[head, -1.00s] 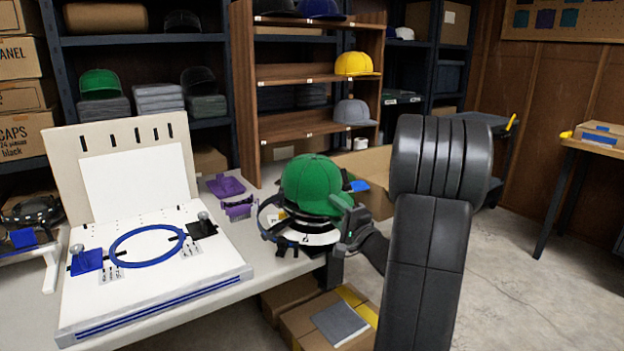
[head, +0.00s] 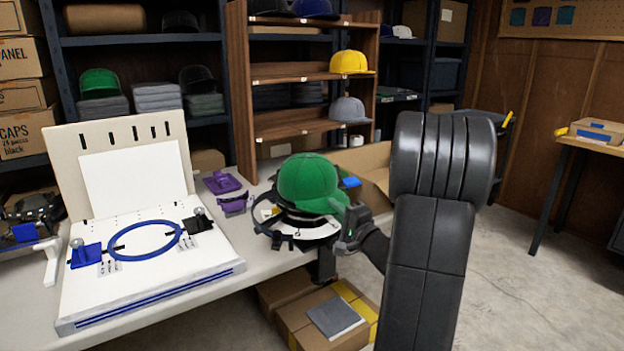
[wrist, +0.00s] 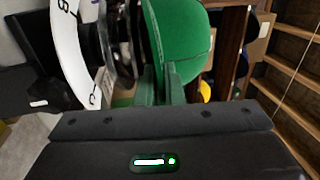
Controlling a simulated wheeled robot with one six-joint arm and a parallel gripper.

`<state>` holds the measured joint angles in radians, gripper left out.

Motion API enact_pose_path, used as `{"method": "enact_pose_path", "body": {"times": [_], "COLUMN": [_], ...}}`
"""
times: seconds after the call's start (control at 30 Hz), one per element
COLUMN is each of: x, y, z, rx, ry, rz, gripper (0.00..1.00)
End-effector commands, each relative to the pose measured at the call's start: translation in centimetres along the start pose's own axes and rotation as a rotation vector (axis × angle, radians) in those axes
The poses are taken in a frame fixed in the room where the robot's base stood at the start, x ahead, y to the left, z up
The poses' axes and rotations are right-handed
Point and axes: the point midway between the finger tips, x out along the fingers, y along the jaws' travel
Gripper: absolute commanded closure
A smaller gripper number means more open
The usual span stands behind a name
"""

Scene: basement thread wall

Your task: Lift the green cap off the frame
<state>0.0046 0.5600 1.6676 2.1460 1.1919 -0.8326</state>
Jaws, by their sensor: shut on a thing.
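The green cap (head: 308,178) sits crown up over the round black-and-white frame (head: 312,228) at the table's right edge. Its brim points right, towards my gripper (head: 345,212). My gripper is shut on the brim, at the right side of the frame. In the wrist view the cap (wrist: 185,40) fills the upper middle, with its brim running down between the fingers (wrist: 162,85). The frame's white band (wrist: 70,50) curves down on the left there. I cannot tell whether the cap's lower edge still touches the frame.
A flat white board with a blue hoop (head: 112,254) lies on the table to the left. A wooden shelf (head: 243,100) with other caps stands behind. Floor at right is clear.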

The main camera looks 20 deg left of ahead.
Motion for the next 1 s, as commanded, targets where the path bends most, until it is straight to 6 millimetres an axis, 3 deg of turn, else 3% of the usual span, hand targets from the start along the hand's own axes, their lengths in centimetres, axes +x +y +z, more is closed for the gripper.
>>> {"method": "enact_pose_path", "body": {"times": [0.6, 1.0], "x": [0.1, 0.1], "y": [-5.2, -5.6], "z": [0.1, 0.1], "rx": [-0.003, -0.002], "ry": [0.000, 0.000], "rz": [-0.004, -0.004], "gripper": [1.00, 1.00]}}
